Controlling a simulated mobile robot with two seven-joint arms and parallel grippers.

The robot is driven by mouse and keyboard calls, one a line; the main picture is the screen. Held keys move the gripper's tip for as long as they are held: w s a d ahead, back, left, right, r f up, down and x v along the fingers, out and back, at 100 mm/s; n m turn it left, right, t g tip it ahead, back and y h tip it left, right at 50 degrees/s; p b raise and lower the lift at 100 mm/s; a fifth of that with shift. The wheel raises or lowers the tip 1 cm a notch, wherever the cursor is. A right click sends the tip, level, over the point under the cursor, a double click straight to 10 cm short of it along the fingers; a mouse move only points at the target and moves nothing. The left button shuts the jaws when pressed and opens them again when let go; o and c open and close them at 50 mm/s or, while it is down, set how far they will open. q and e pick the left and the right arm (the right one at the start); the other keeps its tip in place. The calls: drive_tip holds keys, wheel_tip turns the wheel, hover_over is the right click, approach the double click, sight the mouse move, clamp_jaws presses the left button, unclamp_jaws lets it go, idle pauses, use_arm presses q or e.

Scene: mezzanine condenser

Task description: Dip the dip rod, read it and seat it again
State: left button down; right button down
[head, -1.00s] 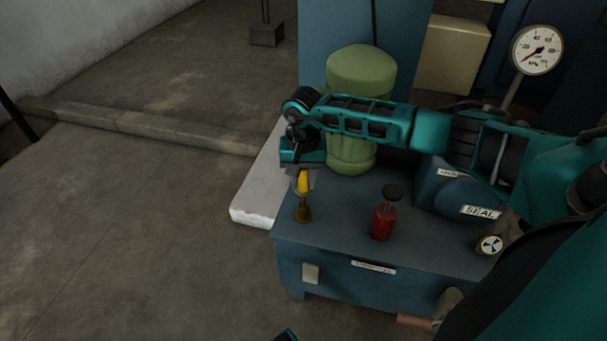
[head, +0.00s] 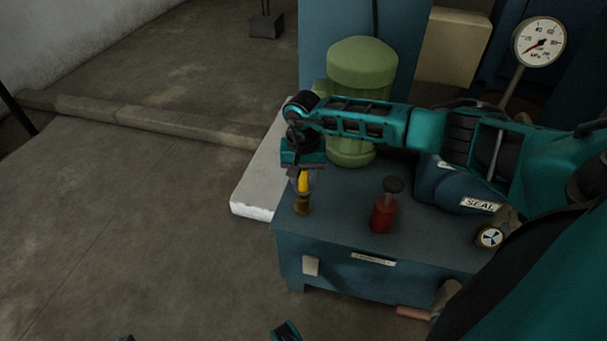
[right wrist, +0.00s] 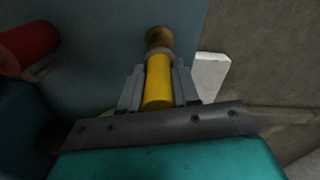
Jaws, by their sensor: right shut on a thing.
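The dip rod's yellow handle (head: 303,181) stands upright over a brass socket (head: 303,204) at the left corner of the blue tank top (head: 345,222). My right gripper (head: 303,177) is shut on the yellow handle from above. In the right wrist view the two fingers (right wrist: 159,88) flank the yellow handle (right wrist: 157,84), and the brass socket (right wrist: 159,38) shows just beyond its end. Any rod below the handle is hidden. Part of my left gripper (head: 286,331) shows at the bottom edge of the head view; its jaws cannot be made out.
A red cylinder with a dark knob (head: 383,213) stands right of the socket. A green vessel (head: 360,70) stands behind my right arm. A dial gauge (head: 540,42) is at the upper right, and a label reading SEAL (head: 481,205) is below. The floor at left is clear.

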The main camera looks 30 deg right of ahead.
use_arm(q)
drive_tip(key=shift+s+f, duration=0.2)
drive_tip(key=shift+f, duration=0.45)
use_arm(e)
drive_tip(key=shift+f, duration=1.5)
drive_tip(key=c, duration=0.8)
unclamp_jaws()
drive_tip(key=shift+o, duration=0.2)
drive_tip(key=shift+w+r, duration=0.1)
use_arm(q)
drive_tip(key=r+p, duration=0.4)
drive_tip(key=r, duration=0.1)
drive_tip(key=shift+w+d, duration=0.15)
drive_tip(key=shift+w, duration=0.05)
use_arm(e)
wheel_tip(320, 180, up, 13)
